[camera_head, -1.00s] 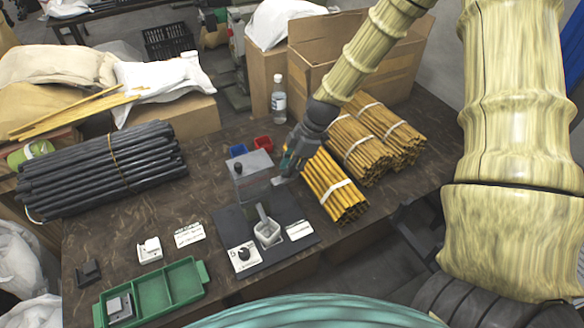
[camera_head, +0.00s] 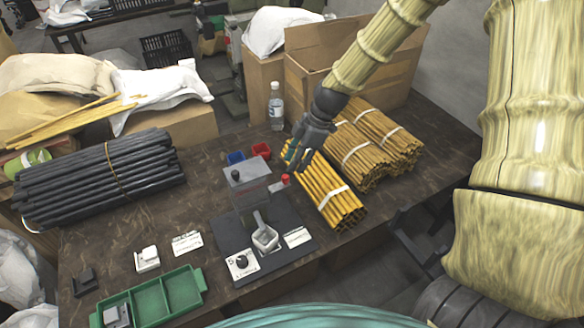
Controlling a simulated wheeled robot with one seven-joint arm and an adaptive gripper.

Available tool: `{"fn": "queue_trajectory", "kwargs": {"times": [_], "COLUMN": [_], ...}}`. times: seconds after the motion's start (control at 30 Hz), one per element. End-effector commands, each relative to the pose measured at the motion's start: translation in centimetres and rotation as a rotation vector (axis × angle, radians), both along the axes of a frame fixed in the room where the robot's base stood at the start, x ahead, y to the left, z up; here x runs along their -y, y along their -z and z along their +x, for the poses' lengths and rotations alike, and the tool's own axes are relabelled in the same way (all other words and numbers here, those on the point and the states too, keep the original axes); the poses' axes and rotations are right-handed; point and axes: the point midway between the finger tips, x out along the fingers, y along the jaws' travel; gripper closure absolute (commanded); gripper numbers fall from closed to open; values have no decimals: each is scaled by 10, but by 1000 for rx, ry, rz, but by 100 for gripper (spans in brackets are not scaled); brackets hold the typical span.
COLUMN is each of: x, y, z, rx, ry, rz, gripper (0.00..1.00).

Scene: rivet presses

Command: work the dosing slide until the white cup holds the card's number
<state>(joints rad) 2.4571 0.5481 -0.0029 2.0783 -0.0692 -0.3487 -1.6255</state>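The dosing device is a grey box (camera_head: 248,182) with a black knob on top, standing on a dark base plate (camera_head: 228,232). A small red knob (camera_head: 285,180) sticks out at its right side.
A dial plate (camera_head: 242,265) marked 5 and a white label (camera_head: 297,238) flank the cup. A green tray (camera_head: 150,302) lies front left. Yellow rod bundles (camera_head: 330,196) crowd the right side. Red (camera_head: 261,150) and blue (camera_head: 236,157) bins and a bottle (camera_head: 276,106) stand behind.

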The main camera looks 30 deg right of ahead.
Motion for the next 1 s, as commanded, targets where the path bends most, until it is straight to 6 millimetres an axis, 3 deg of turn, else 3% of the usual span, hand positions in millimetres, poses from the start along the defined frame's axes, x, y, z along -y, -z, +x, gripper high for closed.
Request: {"fn": "queue_trajectory", "kwargs": {"times": [0.4,0.9,0.93,1.0], "x": [20,24,24,25], "y": [-47,-57,-57,-56], "z": [-4,-6,-6,-6], "rx": [2,-1,-1,-4], "ry": [1,2,2,9], "rz": [1,0,0,3], "gripper": [70,70,72,85]}}
